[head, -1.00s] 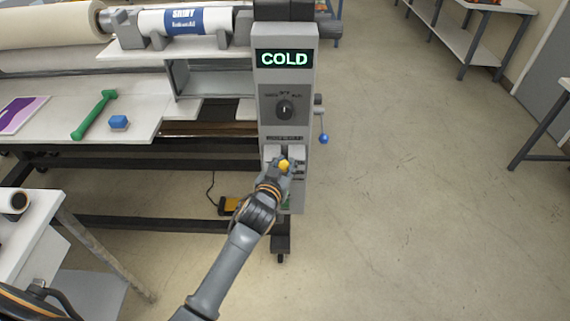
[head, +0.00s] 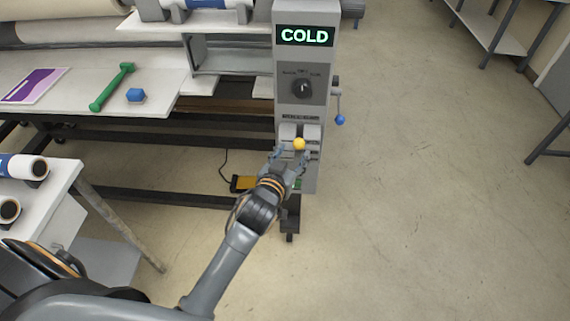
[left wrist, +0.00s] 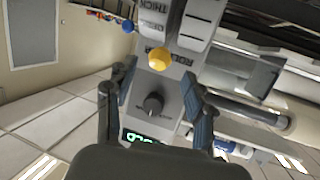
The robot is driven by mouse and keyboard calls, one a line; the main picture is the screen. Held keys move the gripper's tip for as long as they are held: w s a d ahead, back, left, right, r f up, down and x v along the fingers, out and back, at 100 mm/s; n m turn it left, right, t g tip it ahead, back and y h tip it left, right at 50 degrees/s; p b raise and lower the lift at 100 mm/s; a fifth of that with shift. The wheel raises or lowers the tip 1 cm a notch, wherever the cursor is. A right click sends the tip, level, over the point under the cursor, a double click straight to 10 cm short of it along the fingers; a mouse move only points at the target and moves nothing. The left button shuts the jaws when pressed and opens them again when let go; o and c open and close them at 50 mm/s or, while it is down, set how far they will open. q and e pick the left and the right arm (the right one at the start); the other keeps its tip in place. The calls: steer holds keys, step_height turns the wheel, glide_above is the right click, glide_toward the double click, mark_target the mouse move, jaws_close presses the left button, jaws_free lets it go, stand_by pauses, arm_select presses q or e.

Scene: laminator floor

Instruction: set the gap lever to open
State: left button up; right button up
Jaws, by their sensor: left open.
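The gap lever's yellow ball knob (head: 300,144) stands out from the front of the grey control column (head: 305,75), below the dial. In the left wrist view the yellow knob (left wrist: 159,59) shows beside a plate marked OPEN and, farther off, THICK. The knob appears nearest the OPEN word; its exact notch is hidden behind the ball. My left gripper (head: 288,160) is open, just below and in front of the knob. In the left wrist view its fingers (left wrist: 160,80) are spread wide, with the knob beyond them and nothing held. My right gripper is not visible.
A black dial (head: 302,88) sits under the COLD display (head: 305,36). A blue-knobbed crank (head: 340,119) hangs on the column's right side. A yellow foot pedal (head: 243,183) lies on the floor. A table with rolls (head: 40,205) stands at left.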

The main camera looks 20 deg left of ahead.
arm_select(q)
steer(key=v, duration=0.5)
steer(key=shift+s+r, duration=0.1)
steer(key=shift+s, duration=0.25)
steer(key=s+f+m+g+b, duration=0.15)
steer(key=s+f, duration=0.25)
steer(key=f, duration=0.8)
steer(key=s+f+g+h+b, duration=0.1)
steer(key=s+f+g, duration=0.25)
steer(key=f, duration=0.95)
steer(key=s+f+g+b, duration=0.15)
steer(key=s+f, duration=0.25)
steer(key=f, duration=0.8)
steer(key=s+a+f+g, duration=0.2)
steer(key=s+f, duration=0.5)
steer(key=s, duration=0.3)
steer(key=s+a+f+g+b, duration=0.1)
steer(key=s+f+g, duration=0.2)
steer(key=s+f, duration=0.4)
steer(key=s+a+f+g, duration=0.2)
steer(key=s+f, duration=0.5)
steer(key=s, duration=0.7)
steer(key=shift+a+f+m+g+y+b, duration=0.25)
steer(key=shift+a+m+g+y+b, duration=0.1)
steer(key=shift+y+b, duration=0.05)
